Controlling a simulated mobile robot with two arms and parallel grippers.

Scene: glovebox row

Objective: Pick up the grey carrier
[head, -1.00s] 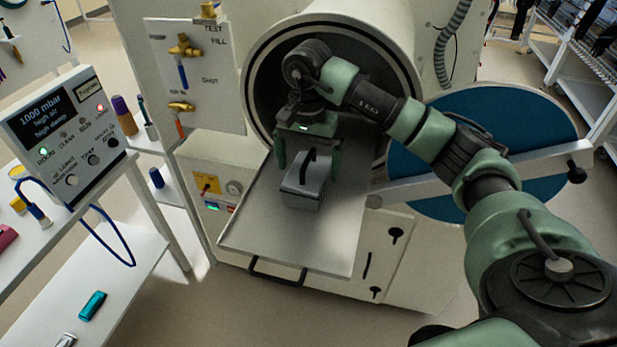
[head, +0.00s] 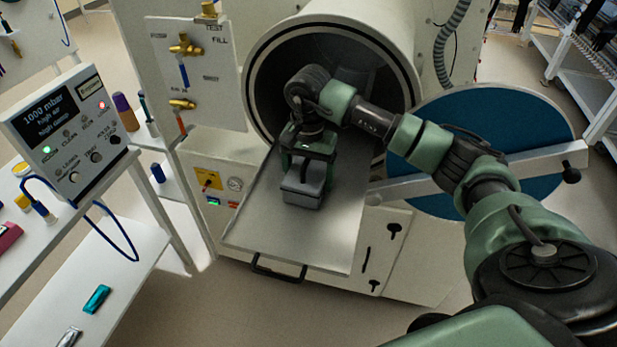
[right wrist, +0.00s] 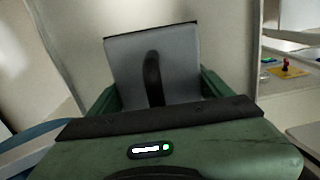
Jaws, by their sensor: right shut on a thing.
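The grey carrier (head: 302,193) is a small grey box with a dark handle on top. It is on or just above the pulled-out metal tray (head: 270,235) in front of the round chamber opening; I cannot tell if it touches the tray. My right gripper (head: 305,178) is over it, shut on it, and hides much of its top. In the right wrist view the carrier (right wrist: 178,62) sits between the green fingers, its dark handle standing up in the middle. My left gripper is not in view.
The round chamber (head: 262,90) opens behind the tray, with its blue door (head: 500,135) swung open at right. A control box (head: 68,130) stands on the white bench at left. The front part of the tray is bare.

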